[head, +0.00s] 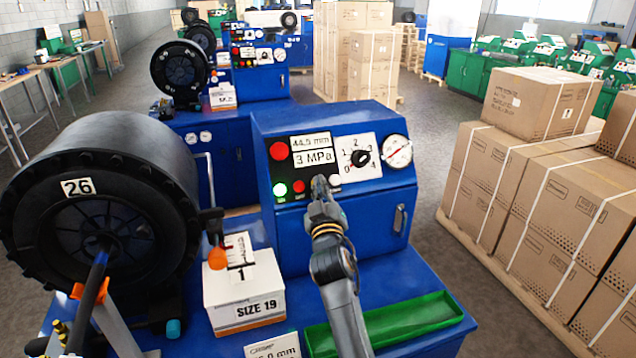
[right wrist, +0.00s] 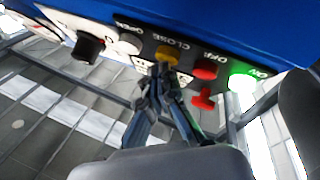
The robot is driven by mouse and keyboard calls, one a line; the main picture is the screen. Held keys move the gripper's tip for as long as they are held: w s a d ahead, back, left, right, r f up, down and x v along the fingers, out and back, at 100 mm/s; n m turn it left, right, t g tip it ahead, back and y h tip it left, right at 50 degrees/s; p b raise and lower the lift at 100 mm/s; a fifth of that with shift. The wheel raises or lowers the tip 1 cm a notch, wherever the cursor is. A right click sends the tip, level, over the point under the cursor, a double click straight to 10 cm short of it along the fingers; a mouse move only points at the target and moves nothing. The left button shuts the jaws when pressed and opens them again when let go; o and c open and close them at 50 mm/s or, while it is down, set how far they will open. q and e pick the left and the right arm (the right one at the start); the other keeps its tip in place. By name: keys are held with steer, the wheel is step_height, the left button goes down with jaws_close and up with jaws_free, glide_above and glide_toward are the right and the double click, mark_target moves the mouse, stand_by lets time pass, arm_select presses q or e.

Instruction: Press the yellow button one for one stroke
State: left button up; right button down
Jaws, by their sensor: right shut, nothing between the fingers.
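The yellow button (right wrist: 167,53) sits on the blue machine's front panel in the right wrist view, under the label CLOSE. My right gripper (right wrist: 160,76) is shut and empty, its fingertips right at the button's lower edge. I cannot tell whether they touch it. In the head view the right gripper (head: 320,188) reaches up to the lower row of the control panel and hides the yellow button. The display (head: 313,150) above reads 44.5 mm and 3 MPa. My left gripper does not show.
A red button (right wrist: 205,70) and a lit green button (right wrist: 240,80) sit on one side of the yellow one, a white button (right wrist: 130,40) on the other. A black dial (head: 361,158) and gauge (head: 397,151) are nearby. A white box (head: 242,292) stands left of my arm.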

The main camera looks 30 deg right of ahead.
steer(key=shift+s+a+r+p, duration=0.1)
steer(key=shift+s+r+p, duration=0.3)
steer(key=shift+s, duration=0.2)
steer(key=s+r+p, duration=0.1)
steer(key=s+p, duration=0.1)
steer(key=s+a+r+p, duration=0.1)
steer(key=s, duration=0.1)
steer(key=shift+r+p, duration=0.35)
steer(key=shift+r, duration=0.05)
steer(key=shift+f, duration=0.15)
stand_by(2.1)
